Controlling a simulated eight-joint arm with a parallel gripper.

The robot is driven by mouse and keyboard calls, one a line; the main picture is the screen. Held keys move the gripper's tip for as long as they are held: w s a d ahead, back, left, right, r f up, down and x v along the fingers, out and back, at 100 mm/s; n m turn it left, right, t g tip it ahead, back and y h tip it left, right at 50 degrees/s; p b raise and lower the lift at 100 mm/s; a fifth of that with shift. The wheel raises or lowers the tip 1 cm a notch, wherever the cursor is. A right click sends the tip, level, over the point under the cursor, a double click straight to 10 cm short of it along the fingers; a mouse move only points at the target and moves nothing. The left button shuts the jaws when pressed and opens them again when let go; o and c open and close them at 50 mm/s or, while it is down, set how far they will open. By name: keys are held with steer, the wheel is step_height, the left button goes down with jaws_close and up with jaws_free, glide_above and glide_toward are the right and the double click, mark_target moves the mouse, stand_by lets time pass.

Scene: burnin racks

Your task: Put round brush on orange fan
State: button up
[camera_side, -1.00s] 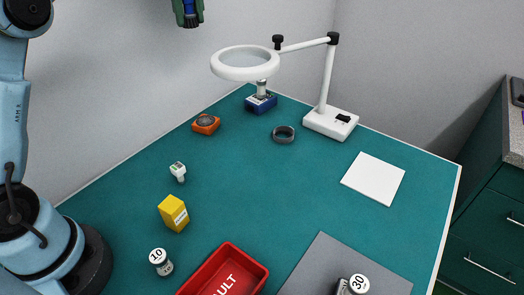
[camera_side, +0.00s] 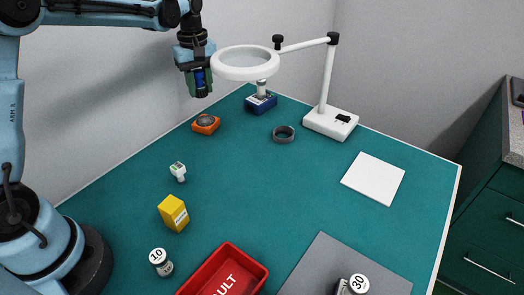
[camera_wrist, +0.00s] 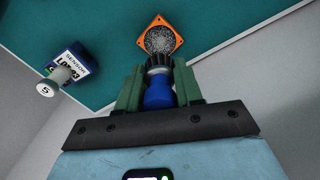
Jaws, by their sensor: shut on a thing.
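My gripper (camera_side: 200,84) is shut on the round brush and holds it in the air above the back left of the table. In the wrist view the brush (camera_wrist: 158,93) has a blue body and a dark ribbed end, between the green fingers of my gripper (camera_wrist: 158,88). In the side view the fingers hide most of it. The orange fan (camera_side: 206,124) lies flat on the table, below my gripper, with a gap between. In the wrist view the fan (camera_wrist: 177,42) shows just beyond the brush end, its round grey grille partly hidden.
The ring lamp (camera_side: 246,75) hangs just right of my gripper. A blue sensor box (camera_side: 261,104) with a weight on it stands behind the fan. A dark ring (camera_side: 283,134) lies to the right. A yellow box (camera_side: 173,213) and red tray (camera_side: 262,270) are nearer. The middle is clear.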

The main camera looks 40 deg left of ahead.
mark_target(206, 121)
step_height(206, 121, down, 8)
steer(key=shift+f, duration=0.1)
stand_by(0.4)
steer(key=o, duration=1)
steer(key=shift+o, duration=0.2)
